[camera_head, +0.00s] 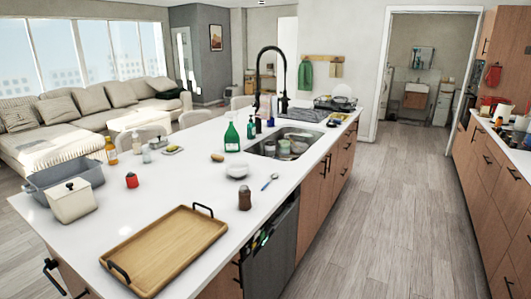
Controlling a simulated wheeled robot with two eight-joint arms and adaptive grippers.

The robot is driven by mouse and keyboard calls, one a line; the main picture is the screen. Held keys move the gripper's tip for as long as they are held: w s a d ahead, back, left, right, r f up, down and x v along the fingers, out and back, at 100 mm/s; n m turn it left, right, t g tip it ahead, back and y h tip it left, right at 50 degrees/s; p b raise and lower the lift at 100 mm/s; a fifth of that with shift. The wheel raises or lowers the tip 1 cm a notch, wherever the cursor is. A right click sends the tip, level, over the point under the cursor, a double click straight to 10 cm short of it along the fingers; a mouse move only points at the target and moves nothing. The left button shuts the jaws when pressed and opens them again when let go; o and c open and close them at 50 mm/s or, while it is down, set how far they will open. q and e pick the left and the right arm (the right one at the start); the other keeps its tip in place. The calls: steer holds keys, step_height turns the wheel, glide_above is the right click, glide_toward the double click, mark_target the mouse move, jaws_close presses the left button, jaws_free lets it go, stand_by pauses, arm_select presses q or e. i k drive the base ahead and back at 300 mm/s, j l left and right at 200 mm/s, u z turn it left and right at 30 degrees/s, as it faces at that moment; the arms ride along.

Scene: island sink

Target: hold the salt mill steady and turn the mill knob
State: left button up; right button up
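A small dark brown mill (245,198), which looks like the salt mill, stands upright on the white island counter, behind the wooden tray and close to the counter's right edge. Its knob seems to be the narrower top part, too small to make out in detail. Nothing touches the mill. Neither of my grippers shows in the head view, so their place relative to the mill cannot be seen.
A wooden tray (165,250) with black handles lies at the front. A spoon (270,182), white bowl (237,170), red jar (131,180), cream container (71,201) and grey bin (62,176) stand around. The sink (288,143) is behind. The counter between tray and red jar is clear.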

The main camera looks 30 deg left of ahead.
mark_target(243, 188)
steer(key=i+l+u, duration=0.1)
steer(key=i+u, duration=0.2)
steer(key=i, duration=0.2)
steer(key=i+l+u, duration=0.25)
steer(key=i, duration=0.25)
